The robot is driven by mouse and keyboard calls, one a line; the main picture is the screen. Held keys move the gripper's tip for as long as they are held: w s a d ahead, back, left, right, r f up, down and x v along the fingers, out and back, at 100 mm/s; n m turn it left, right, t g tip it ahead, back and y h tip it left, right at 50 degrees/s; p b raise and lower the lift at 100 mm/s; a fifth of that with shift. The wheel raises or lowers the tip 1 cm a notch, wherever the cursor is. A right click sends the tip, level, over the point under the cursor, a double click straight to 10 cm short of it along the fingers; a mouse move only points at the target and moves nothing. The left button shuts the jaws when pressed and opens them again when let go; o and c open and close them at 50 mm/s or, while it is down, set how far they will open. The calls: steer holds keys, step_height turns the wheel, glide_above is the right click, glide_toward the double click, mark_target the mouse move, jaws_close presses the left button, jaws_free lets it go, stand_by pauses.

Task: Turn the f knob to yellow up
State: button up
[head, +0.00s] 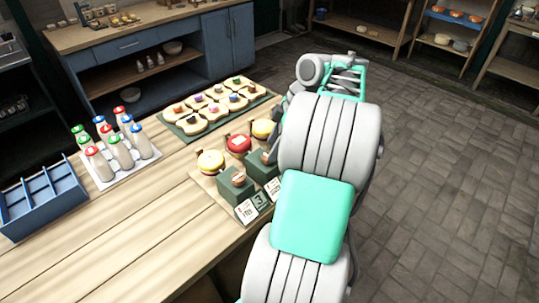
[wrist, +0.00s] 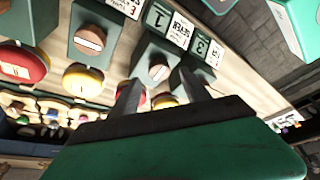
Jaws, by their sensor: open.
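Dark green boxes with round tan knobs stand on a board on the wooden counter. In the head view, one tan knob (head: 238,180) shows at the front and another is partly covered by my arm. Yellow and red round pieces (head: 238,144) stand behind the boxes. In the wrist view, my gripper (wrist: 160,82) is open, with its two fingers on either side of a tan knob (wrist: 158,68); I cannot tell whether they touch it. Another knob (wrist: 90,38) is to its left. I cannot tell which knob is f. My arm hides the gripper in the head view.
Small cards (head: 246,211) stand in front of the boxes. A green tray of topped bread slices (head: 203,107), a white tray of capped bottles (head: 118,150) and a blue divided bin (head: 40,200) share the counter. Open floor (head: 440,180) lies to the right.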

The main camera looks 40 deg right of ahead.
steer(key=x, duration=0.3)
steer(key=shift+w+f, duration=0.1)
steer(key=shift+f, duration=0.1)
steer(key=shift+c, duration=0.2)
jaws_close()
